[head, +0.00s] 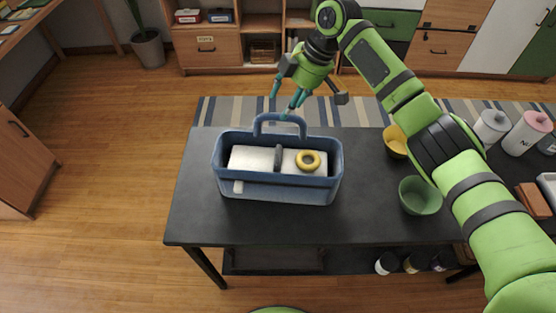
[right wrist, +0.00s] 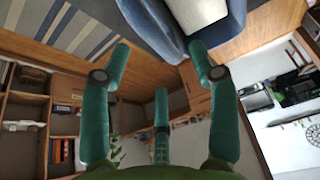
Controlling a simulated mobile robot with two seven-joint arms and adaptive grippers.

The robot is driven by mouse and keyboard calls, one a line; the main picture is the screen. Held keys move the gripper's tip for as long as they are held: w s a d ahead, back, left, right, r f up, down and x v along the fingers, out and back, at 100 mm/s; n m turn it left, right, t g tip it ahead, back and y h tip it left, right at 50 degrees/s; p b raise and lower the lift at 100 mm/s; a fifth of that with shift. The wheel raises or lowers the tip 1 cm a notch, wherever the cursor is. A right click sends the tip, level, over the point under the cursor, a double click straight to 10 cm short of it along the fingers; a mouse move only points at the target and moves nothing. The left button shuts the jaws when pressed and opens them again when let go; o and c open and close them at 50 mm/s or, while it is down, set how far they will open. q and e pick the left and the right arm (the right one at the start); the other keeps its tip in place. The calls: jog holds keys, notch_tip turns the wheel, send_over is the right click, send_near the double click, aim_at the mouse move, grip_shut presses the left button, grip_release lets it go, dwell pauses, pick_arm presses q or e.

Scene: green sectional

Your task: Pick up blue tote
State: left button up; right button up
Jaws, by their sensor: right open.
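The blue tote (head: 277,188) stands upright on the dark table, with an arched handle over its far side. It holds white blocks or cloths and a yellow ring (head: 308,160). My right gripper (head: 288,104) is above and just behind the handle, fingers pointing down, open and empty. In the right wrist view the tote (right wrist: 150,22) shows at the top edge, beyond the spread teal fingers of my right gripper (right wrist: 160,70). Whether a finger touches the handle cannot be told. My left gripper is not in view.
On the dark table (head: 370,220), a yellow bowl (head: 396,141) and a green bowl (head: 420,196) stand right of the tote. Bottles (head: 491,127) and a brown block (head: 533,201) are farther right. The tabletop left of the tote is clear.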

aim_at(281, 112)
jog(key=p+x, duration=0.1)
jog(key=x, duration=0.2)
jog(key=shift+s+f, duration=0.1)
jog(key=shift+f, duration=0.1)
jog(key=shift+x, duration=0.85)
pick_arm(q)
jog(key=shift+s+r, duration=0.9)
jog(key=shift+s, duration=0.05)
pick_arm(e)
jog(key=shift+f, duration=0.25)
grip_shut()
jog(key=shift+r, duration=0.1)
